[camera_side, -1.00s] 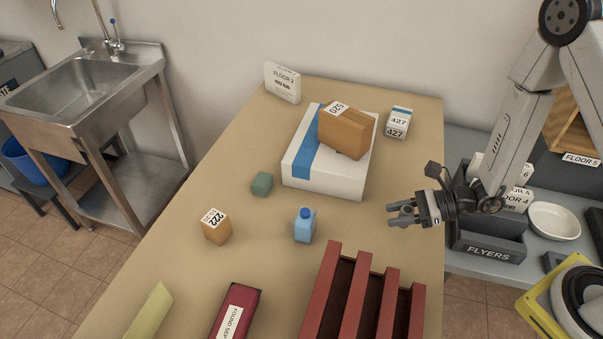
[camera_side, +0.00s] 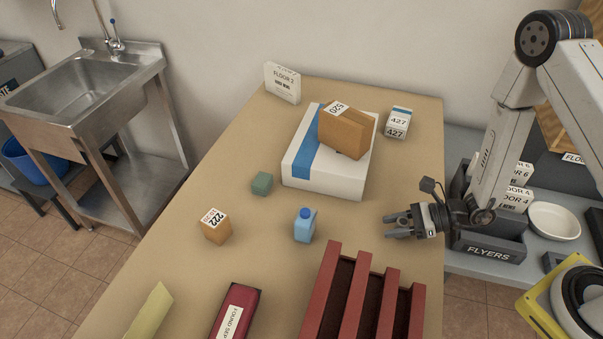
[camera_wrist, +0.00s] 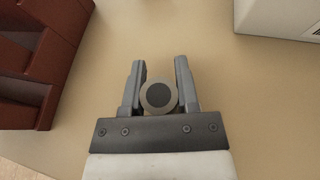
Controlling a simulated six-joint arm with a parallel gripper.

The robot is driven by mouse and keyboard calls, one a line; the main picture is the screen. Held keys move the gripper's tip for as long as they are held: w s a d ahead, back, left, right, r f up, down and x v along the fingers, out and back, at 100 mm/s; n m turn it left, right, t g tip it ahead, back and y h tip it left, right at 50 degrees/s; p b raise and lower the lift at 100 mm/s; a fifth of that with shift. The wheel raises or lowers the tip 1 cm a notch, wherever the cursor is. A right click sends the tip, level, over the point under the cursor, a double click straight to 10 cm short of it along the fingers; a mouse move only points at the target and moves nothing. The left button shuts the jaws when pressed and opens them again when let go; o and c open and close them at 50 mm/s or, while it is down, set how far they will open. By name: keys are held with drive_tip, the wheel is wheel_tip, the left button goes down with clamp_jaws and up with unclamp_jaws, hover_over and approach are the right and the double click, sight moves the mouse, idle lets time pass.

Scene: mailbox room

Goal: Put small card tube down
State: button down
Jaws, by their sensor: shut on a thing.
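The small card tube (camera_wrist: 159,96) shows end-on in the wrist view as a grey-brown ring with a dark centre. It sits between the two fingers of my gripper (camera_wrist: 158,72), which is shut on it. In the side view my gripper (camera_side: 391,225) is low at the right edge of the tan table (camera_side: 270,270), fingers pointing left. The tube cannot be made out there. Whether its lower end touches the table is hidden.
A red slatted rack (camera_side: 333,290) stands in front of my gripper. A white box (camera_side: 335,184) with a brown carton (camera_side: 345,132) on it lies behind. A blue bottle (camera_side: 305,226) stands to the left. Bare table lies between bottle and gripper.

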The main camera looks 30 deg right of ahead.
drive_tip(key=shift+f, duration=0.15)
drive_tip(key=shift+c, duration=1.8)
unclamp_jaws()
drive_tip(key=shift+d+r, duration=0.1)
drive_tip(key=shift+r, duration=0.1)
drive_tip(key=shift+s+d+r, duration=0.25)
drive_tip(key=shift+d, duration=0.2)
drive_tip(key=shift+v, duration=5.35)
drive_tip(key=shift+a, duration=0.15)
